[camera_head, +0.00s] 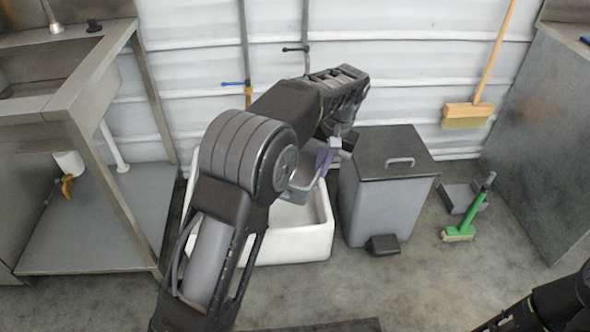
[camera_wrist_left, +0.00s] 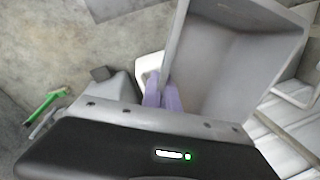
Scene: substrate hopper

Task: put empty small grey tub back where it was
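The small grey tub (camera_head: 303,180) hangs from my left gripper (camera_head: 325,160), above the white open container. It also shows large in the left wrist view (camera_wrist_left: 225,65), with its inside bare and its walls tilted. The purple fingers of my left gripper (camera_wrist_left: 162,92) are closed on one wall of the tub, near its rim. In the head view my left arm hides part of the tub. Part of my right arm shows at the lower right corner of the head view, but its gripper is out of the frame.
The white open container (camera_head: 300,245) stands on the floor under my left arm. A grey pedal bin (camera_head: 375,205) with its lid shut stands right of it. A green brush (camera_head: 466,220) and dustpan (camera_head: 457,197) are farther right. A steel sink table (camera_head: 85,75) is at left.

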